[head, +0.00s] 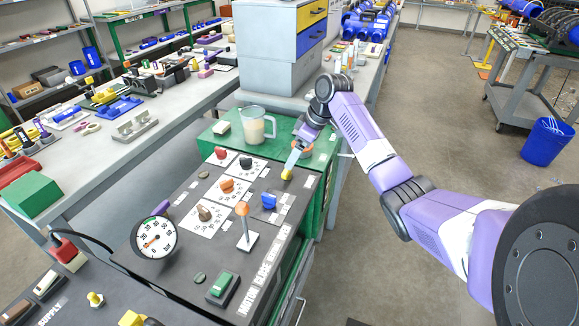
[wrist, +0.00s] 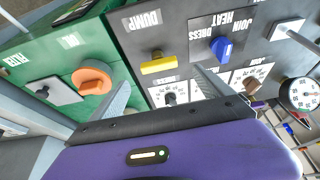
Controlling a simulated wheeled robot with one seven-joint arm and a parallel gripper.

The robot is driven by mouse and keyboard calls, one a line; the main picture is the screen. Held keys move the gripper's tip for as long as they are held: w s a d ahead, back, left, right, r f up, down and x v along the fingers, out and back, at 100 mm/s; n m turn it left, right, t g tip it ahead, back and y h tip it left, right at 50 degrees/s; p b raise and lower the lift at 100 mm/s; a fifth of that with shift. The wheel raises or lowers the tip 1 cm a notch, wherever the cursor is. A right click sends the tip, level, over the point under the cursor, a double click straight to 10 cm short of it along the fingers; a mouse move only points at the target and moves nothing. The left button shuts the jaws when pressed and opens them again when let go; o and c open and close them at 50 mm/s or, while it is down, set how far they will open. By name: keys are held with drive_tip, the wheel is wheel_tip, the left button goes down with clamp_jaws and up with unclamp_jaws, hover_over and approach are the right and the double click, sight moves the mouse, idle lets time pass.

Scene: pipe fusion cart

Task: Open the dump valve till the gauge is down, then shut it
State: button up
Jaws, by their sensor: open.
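The dump valve's yellow handle (wrist: 165,62) sits on the dark panel below the DUMP label in the wrist view. In the head view the yellow handle (head: 287,174) shows at the panel's far right, partly behind a finger. My gripper (head: 291,166) is open above it. In the wrist view my gripper (wrist: 161,76) has its fingers apart, with the handle between and a little beyond the tips; I see no contact. The round white gauge (head: 154,238) stands at the panel's near left, its needle pointing lower left; it also shows in the wrist view (wrist: 303,93).
An orange knob (wrist: 92,78) on the green panel lies close to my left finger. A blue knob (head: 268,201) and an orange-tipped lever (head: 243,210) stand near the handle. A clear jug (head: 257,125) stands behind the panel.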

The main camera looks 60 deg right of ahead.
sight(288, 173)
drive_tip(key=x, duration=0.7)
drive_tip(key=shift+w, duration=0.1)
drive_tip(key=shift+c, duration=0.4)
drive_tip(key=shift+r, duration=0.1)
drive_tip(key=c, duration=1.3)
drive_tip(key=shift+w, duration=0.1)
